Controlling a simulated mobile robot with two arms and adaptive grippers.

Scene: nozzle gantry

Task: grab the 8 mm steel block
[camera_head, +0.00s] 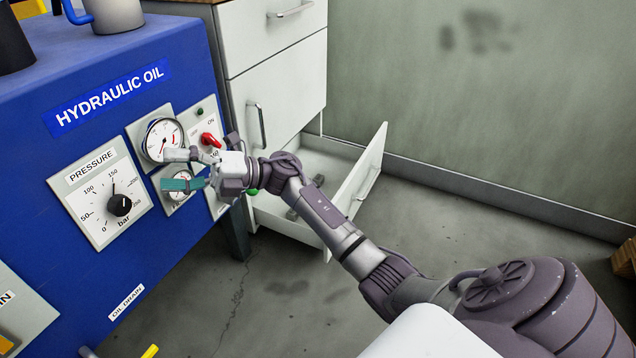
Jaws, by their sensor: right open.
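My right gripper (178,170) is in front of the blue hydraulic oil cabinet's gauges, its fingers apart and pointing left. Its lower finger shows a teal face. I see nothing held between the fingers. No block can be made out for certain as the 8 mm steel block. A small grey object (292,214) lies in the open bottom drawer (358,180), partly hidden by my right arm; its shape and size are unclear. The gripper is to the left of that drawer. My left gripper is not in view.
The blue cabinet (165,245) carries a pressure dial (119,204), gauges and a red switch (211,140). A white drawer unit (275,75) stands behind, its bottom drawer pulled out. Mugs (114,14) stand on the cabinet. The floor at right is mostly clear.

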